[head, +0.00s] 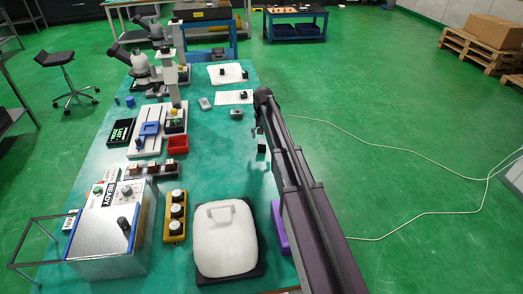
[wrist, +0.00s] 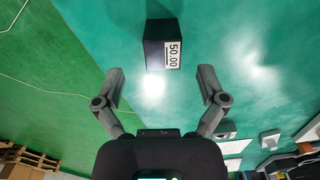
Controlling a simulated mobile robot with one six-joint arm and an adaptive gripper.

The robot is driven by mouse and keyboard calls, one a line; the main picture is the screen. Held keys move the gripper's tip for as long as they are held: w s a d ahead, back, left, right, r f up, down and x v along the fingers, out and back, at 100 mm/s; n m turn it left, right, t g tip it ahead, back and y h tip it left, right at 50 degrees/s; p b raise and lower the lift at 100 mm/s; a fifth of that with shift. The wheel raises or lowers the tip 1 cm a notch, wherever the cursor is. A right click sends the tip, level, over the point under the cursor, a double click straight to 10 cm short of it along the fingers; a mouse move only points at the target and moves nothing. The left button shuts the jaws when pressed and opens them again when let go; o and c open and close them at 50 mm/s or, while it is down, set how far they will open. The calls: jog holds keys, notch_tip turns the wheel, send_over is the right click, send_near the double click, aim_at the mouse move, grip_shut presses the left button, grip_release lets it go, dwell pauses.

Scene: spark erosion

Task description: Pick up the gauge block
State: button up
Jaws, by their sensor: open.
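The gauge block (wrist: 160,32) is a small dark block with a white label reading 50.00. In the wrist view it sits on the green table top, upper centre, beyond my fingertips and roughly in line with the gap between them. In the head view a small dark block (head: 261,149), which looks like the same one, is near the table's right edge, just below my gripper (head: 256,131). My gripper is open and empty in the wrist view (wrist: 161,74), with one finger on each side of the gap. The fingers appear apart from the block.
A white-lidded box (head: 226,245) and a purple item (head: 279,229) lie at the near right of the table. A yellow button box (head: 175,218) and a control unit (head: 112,235) stand to the left. The table around the block looks clear.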

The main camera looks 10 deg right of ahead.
aim_at(262, 142)
jog(key=shift+f, duration=0.3)
jog(key=shift+s+a+f+b, duration=0.15)
jog(key=shift+f+b, duration=2.35)
jog(key=shift+b, duration=0.15)
grip_shut()
